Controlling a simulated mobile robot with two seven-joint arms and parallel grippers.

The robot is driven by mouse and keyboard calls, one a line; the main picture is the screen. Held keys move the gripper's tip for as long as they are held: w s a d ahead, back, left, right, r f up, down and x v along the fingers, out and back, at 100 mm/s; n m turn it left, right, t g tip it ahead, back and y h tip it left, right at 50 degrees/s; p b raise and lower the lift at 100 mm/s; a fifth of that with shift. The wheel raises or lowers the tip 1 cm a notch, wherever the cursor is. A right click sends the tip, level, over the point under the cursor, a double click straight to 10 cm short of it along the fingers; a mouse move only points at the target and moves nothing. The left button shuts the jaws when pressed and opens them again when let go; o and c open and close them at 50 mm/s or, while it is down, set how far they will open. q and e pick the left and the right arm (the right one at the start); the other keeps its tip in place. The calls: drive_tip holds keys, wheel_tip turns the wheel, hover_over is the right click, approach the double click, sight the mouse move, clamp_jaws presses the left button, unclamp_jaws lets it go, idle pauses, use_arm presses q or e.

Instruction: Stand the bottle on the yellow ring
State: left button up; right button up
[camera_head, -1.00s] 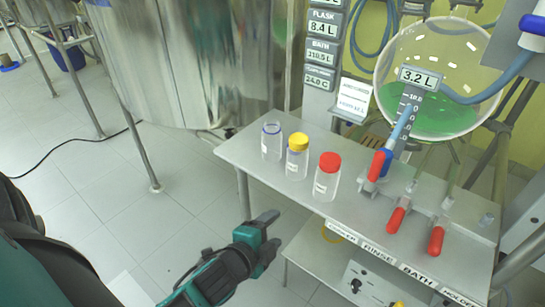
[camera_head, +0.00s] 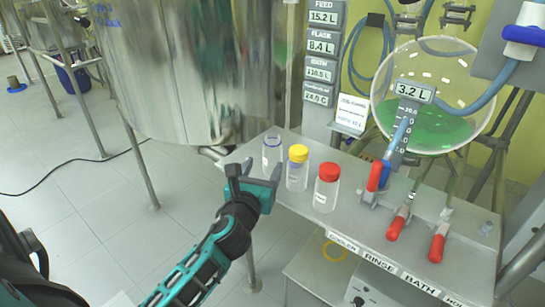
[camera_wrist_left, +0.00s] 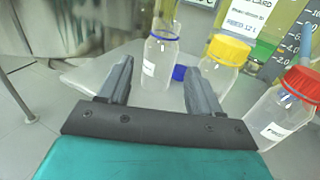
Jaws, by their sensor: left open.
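An uncapped clear bottle (camera_head: 271,157) with a blue neck ring stands upright on the grey bench, leftmost of three bottles. The yellow ring (camera_head: 326,255) lies low, below the bench's front edge. My left gripper (camera_head: 254,176) is open and empty at the bench's left front, in front of the uncapped bottle. In the left wrist view the uncapped bottle (camera_wrist_left: 159,62) shows beyond and between the open fingers (camera_wrist_left: 160,82), apart from them. My right gripper is not in view.
A yellow-capped bottle (camera_head: 297,172) and a red-capped bottle (camera_head: 326,190) stand close to the right. Red-handled valves (camera_head: 397,226) stand further right on the bench (camera_head: 350,200). A steel vessel (camera_head: 200,70) rises behind.

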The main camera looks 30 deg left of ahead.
sight(270, 152)
use_arm(q)
drive_tip(key=b+x, duration=0.1)
drive_tip(key=x, duration=0.6)
drive_tip(key=shift+w+f, duration=0.15)
drive_tip(key=shift+w, duration=0.5)
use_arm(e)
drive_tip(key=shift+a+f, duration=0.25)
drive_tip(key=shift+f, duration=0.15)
